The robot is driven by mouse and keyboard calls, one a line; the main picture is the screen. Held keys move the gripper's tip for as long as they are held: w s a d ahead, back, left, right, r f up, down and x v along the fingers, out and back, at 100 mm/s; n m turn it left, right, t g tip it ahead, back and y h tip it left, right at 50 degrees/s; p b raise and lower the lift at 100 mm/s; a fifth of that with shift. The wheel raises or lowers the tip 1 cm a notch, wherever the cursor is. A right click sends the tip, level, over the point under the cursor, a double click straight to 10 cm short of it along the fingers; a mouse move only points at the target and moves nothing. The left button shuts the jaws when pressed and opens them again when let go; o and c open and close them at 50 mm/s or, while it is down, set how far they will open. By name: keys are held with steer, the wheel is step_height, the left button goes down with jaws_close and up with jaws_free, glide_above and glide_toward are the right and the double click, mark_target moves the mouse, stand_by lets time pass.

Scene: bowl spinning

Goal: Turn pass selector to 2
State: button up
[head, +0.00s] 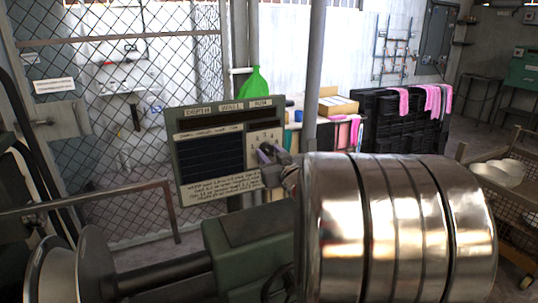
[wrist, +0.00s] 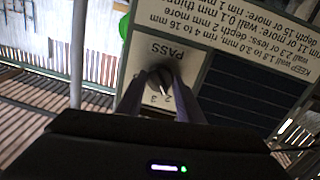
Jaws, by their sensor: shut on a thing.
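The pass selector (wrist: 160,76) is a small dark knob on the pale part of a sign panel (head: 188,152). The wrist view shows the panel upside down, with the word PASS beside the knob and digits, among them 2 and 3, on its other side. A light pointer mark shows on the knob toward the digits; I cannot tell which digit it meets. My gripper (head: 270,153) is at the panel's right side, its two fingers shut around the knob. The fingers also show in the wrist view (wrist: 158,92) and hide part of the dial.
A large shiny metal cylinder (head: 400,230) fills the lower right, close to my gripper. A green machine body (head: 240,245) stands below the panel. A grey post (head: 314,75) rises just right of the panel. A mesh fence (head: 130,120) stands behind.

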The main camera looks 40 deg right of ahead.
steer(key=shift+f+m, duration=0.1)
steer(key=shift+m, duration=0.3)
steer(key=o, duration=1.1)
steer(key=shift+c, duration=0.2)
steer(key=v, duration=1.3)
steer(key=shift+s, duration=0.4)
steer(key=shift+w+a, duration=0.1)
